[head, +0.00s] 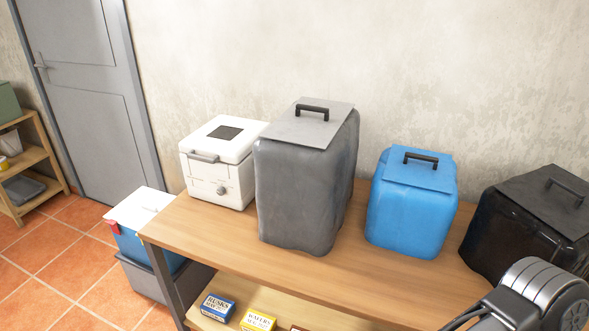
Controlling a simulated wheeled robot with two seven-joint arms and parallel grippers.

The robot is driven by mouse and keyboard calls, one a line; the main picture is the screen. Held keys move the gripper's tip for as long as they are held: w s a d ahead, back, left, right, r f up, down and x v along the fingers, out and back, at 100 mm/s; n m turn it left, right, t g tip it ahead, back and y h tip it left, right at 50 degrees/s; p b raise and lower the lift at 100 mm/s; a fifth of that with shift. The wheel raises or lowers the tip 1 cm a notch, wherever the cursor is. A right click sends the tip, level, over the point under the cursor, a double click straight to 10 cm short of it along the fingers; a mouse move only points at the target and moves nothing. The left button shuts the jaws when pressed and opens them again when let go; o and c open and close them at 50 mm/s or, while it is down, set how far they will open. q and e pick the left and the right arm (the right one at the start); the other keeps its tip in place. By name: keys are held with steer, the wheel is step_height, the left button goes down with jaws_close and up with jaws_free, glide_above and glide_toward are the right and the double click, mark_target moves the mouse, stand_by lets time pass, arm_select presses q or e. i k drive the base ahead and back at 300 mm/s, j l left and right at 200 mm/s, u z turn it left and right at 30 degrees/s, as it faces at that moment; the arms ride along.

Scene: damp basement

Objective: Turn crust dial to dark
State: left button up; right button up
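A white bread maker (217,163) stands at the left end of the wooden table, with a dark window in its lid and a grey handle on the front edge. Its lid is shut. A small round grey dial (221,190) sits low on its front face. The markings around the dial are too small to read, so its setting cannot be told. Part of my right arm shows at the bottom right, far from the bread maker, but its gripper fingers are not visible. My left gripper is out of view.
A large grey canister (295,185) stands close to the bread maker's right. Blue (411,215) and black (528,228) canisters stand further right on the table (215,230). Small boxes lie on the lower shelf. A blue-and-white cooler (140,215) stands at the table's left end.

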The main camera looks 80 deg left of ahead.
mark_target(221, 190)
steer(key=u, duration=3.1)
steer(key=i+j, duration=0.45)
steer(key=j, duration=0.15)
steer(key=k+j+z, duration=0.15)
steer(key=k+z, duration=0.15)
